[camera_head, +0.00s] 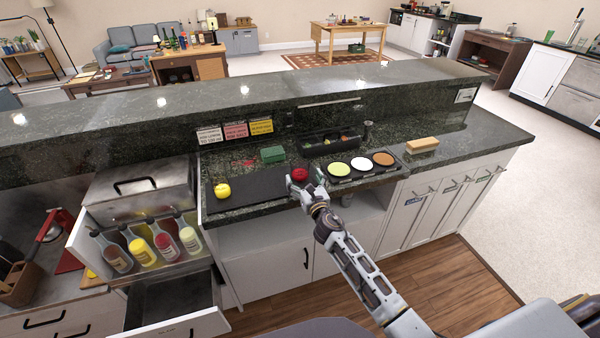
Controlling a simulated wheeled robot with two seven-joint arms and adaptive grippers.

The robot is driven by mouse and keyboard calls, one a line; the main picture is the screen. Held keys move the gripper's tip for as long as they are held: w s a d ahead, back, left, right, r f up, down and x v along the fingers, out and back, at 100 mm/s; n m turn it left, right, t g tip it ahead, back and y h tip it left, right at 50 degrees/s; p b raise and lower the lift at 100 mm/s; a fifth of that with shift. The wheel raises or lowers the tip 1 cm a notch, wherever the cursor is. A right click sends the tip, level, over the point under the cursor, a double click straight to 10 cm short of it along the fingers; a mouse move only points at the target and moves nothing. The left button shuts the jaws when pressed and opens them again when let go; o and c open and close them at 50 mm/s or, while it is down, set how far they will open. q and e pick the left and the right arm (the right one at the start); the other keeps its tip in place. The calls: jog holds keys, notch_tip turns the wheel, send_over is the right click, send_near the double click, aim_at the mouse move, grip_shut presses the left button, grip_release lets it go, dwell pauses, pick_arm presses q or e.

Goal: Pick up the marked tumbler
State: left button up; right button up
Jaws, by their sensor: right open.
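My right gripper (304,184) is over the front edge of the bar counter (245,203), its arm reaching in from the lower right. It is open. A small red round object (299,174) shows at its fingertips; I cannot tell whether they touch it or whether it is a tumbler. No thing in view can be clearly made out as a marked tumbler; the gripper may hide part of what is there. A small dark upright thing (367,129) stands farther back on the counter, too small to identify. My left gripper is not in view.
A yellow fruit (222,190) lies on the dark mat left of the gripper, with a green block (273,154) behind. Right are a tray of rimming dishes (360,164) and a wooden-topped block (422,145). Bottles (164,241) and an open drawer (172,299) are at left.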

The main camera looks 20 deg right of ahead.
aim_at(303, 174)
jog(key=shift+w, duration=0.1)
jog(key=shift+w+r, duration=0.2)
jog(key=shift+w, duration=0.6)
jog(key=shift+w+r, duration=0.15)
jog(key=shift+w, duration=0.6)
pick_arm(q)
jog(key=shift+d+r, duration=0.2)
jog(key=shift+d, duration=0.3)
pick_arm(e)
jog(key=shift+w+f, duration=0.1)
jog(key=shift+w, duration=0.85)
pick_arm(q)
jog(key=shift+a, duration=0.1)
pick_arm(e)
jog(key=shift+c, duration=0.2)
jog(key=c, duration=1.2)
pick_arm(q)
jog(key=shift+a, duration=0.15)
pick_arm(e)
jog(key=shift+c, duration=0.3)
